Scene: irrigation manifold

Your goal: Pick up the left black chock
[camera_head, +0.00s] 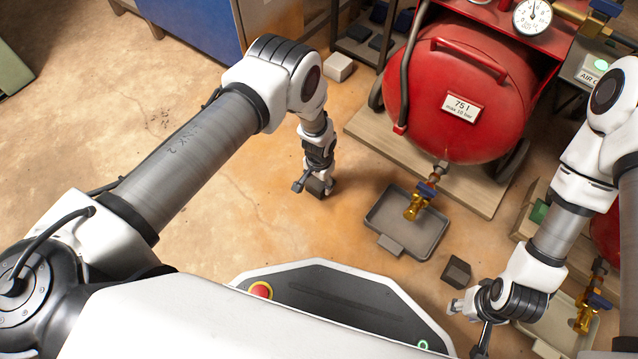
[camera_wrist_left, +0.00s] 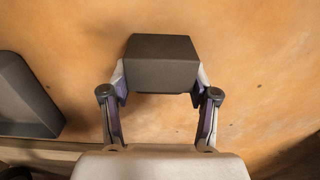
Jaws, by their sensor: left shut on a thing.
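My left gripper (camera_head: 313,185) is shut on a black chock (camera_head: 318,188) at or just above the floor, left of the grey drip tray. In the left wrist view this chock (camera_wrist_left: 162,65) is a dark block with a sloped face, held between the two fingertips (camera_wrist_left: 160,84). I cannot tell whether it touches the floor. A second black chock (camera_head: 456,271) lies on the floor to the right of the tray. My right gripper (camera_head: 468,328) is near that second chock, with its fingers apart and nothing seen between them.
The grey drip tray (camera_head: 376,228) stands under a brass valve (camera_head: 417,205) of the red tank (camera_head: 455,95) on a wooden board (camera_head: 480,193). It also shows in the left wrist view (camera_wrist_left: 40,129). A pale block (camera_head: 338,67) lies behind my left gripper. The floor to the left is clear.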

